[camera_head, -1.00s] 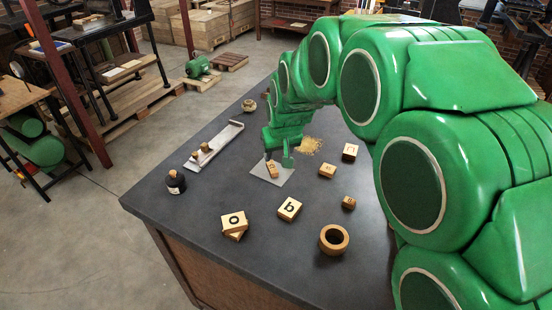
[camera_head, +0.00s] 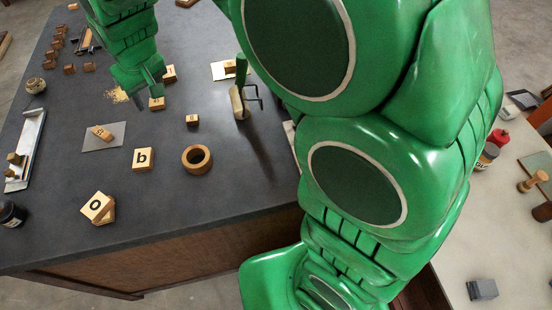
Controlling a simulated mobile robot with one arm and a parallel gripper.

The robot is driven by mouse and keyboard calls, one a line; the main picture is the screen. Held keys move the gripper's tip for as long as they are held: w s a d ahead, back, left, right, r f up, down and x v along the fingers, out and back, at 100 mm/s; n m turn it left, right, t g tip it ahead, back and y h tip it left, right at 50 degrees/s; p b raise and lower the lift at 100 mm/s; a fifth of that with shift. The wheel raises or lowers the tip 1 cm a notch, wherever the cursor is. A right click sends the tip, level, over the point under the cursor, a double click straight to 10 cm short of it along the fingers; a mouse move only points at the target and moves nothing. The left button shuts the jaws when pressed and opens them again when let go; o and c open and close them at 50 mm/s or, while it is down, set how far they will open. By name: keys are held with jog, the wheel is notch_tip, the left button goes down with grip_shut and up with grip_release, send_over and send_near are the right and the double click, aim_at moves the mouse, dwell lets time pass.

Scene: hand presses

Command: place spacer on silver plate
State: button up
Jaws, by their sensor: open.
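The silver plate (camera_head: 92,146) is a thin grey sheet lying flat on the dark table, left of centre in the head view. A small wooden block (camera_head: 102,132) with dark marks on its face, seemingly the spacer, lies on the plate, turned at an angle. My gripper (camera_head: 150,92) is open, up and to the right of the plate, clear of that block. It is just over or behind a small wooden block (camera_head: 156,104); I cannot tell whether they touch. Nothing shows held between the fingers.
A wooden ring (camera_head: 197,159) and a small block (camera_head: 192,120) are to the right. A metal tray (camera_head: 25,150) and a dark bottle (camera_head: 11,214) are at left. A handled tool (camera_head: 238,103) stands at right.

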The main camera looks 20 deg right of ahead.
jog(key=s+d+r+m+g+h, duration=0.1)
jog(key=s+d+m, duration=0.1)
jog(key=s+d, duration=0.5)
jog(key=s+d+r+m+g, duration=0.1)
jog(key=s+d, duration=0.3)
jog(key=d, duration=0.8)
jog(key=s+d+m+g, duration=0.1)
jog(key=s+d+m, duration=0.1)
jog(key=s+d, duration=0.3)
jog(key=s+d+m+g, duration=0.1)
jog(key=s+d, duration=0.4)
jog(key=s, duration=0.7)
jog(key=shift+s+d+f+m+h, duration=0.15)
jog(key=shift+s+d+m+h, duration=0.15)
jog(key=shift+s+m+h, duration=0.1)
